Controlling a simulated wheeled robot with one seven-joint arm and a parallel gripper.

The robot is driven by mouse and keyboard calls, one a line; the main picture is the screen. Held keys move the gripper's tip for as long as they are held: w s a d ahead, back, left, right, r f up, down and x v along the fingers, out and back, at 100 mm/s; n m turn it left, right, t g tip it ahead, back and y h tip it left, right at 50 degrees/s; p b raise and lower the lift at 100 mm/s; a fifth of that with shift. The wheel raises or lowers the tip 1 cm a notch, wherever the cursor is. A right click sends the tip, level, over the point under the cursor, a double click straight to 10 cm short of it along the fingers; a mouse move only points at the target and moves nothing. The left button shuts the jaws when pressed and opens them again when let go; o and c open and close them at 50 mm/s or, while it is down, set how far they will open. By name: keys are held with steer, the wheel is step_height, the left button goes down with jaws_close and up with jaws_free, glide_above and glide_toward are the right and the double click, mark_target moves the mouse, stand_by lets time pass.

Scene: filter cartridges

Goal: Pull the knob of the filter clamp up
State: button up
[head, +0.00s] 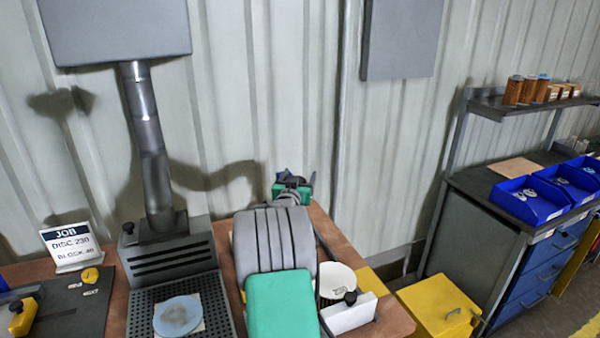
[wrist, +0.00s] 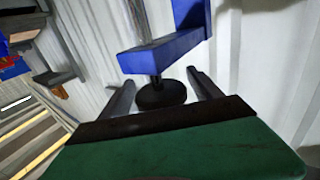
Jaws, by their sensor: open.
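The filter clamp is a blue block (wrist: 165,52) with a thin rod and a round black knob (wrist: 161,95), seen close up in the wrist view. My gripper (wrist: 159,78) is open, with one grey finger on each side of the knob. A gap shows between the knob and each finger, so it is not gripped. In the head view my gripper (head: 295,180) is at the far end of my arm, and my arm hides most of the clamp. Only a small blue part (head: 277,190) shows beside the gripper.
A white block with a black knob (head: 350,316) and a white round part (head: 338,278) stand right of my arm. A perforated plate with a blue disc (head: 177,315) is left. A yellow box (head: 437,303) and a bench with blue bins (head: 528,200) are further right.

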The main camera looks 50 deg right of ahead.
steer(key=shift+w+d, duration=0.1)
steer(key=shift+d, duration=0.2)
steer(key=shift+c, duration=0.2)
jaws_close()
stand_by(0.4)
